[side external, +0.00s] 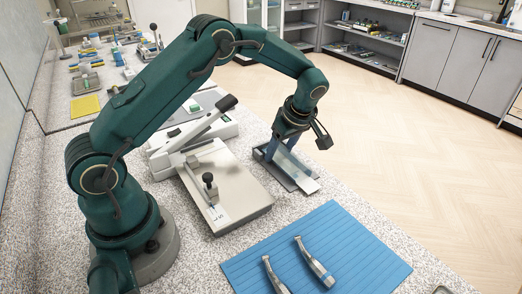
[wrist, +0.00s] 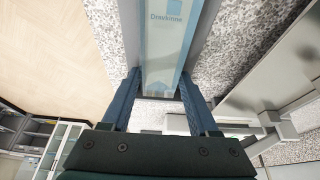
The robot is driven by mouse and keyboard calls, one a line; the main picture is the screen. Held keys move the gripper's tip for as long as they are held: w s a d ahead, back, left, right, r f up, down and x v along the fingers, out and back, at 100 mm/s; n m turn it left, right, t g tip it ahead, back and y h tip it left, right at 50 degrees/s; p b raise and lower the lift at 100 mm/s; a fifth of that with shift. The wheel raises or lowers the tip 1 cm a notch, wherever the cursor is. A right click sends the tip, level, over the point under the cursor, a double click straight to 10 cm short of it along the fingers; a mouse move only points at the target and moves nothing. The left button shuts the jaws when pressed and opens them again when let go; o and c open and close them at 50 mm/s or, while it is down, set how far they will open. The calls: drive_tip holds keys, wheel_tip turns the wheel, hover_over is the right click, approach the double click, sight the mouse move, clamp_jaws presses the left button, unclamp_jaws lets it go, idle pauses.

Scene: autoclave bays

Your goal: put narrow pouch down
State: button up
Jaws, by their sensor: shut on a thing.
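The narrow pouch (side external: 291,166) is a long, pale translucent blue strip. In the wrist view the pouch (wrist: 166,45) runs away from me between two blue fingers, with printed lettering near its far part. My gripper (side external: 277,147) is shut on its near end; the fingers also show in the wrist view (wrist: 160,88). The pouch is over a narrow grey tray (side external: 308,187) on the speckled counter. I cannot tell whether the pouch touches the tray floor. The gripper hides part of the tray's far end.
A beige and white device (side external: 235,192) with a black knob and a raised black-tipped lever stands left of the tray. A blue mat (side external: 350,235) with two metal handpieces (side external: 314,262) lies in front. The counter's edge and open floor are to the right.

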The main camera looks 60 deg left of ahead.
sight(291, 159)
drive_tip(key=shift+f, duration=0.15)
drive_tip(key=o, duration=1.3)
drive_tip(key=s+d+r+m+t+h, duration=0.1)
drive_tip(key=s+d+r+m, duration=0.15)
drive_tip(key=r, duration=0.55)
drive_tip(key=s+d+r+m, duration=0.1)
drive_tip(key=d+r, duration=0.2)
drive_tip(key=r, duration=0.5)
drive_tip(key=s+d+m+t+h, duration=0.1)
drive_tip(key=s+d+m+t, duration=0.1)
drive_tip(key=s+m, duration=0.5)
drive_tip(key=s+d+f+m+t+h, duration=0.1)
drive_tip(key=s+d+m+t+h, duration=0.1)
drive_tip(key=s+m, duration=0.5)
drive_tip(key=s, duration=0.2)
drive_tip(key=shift+s+d+t, duration=0.25)
drive_tip(key=shift+s+t, duration=0.05)
drive_tip(key=shift+s, duration=0.05)
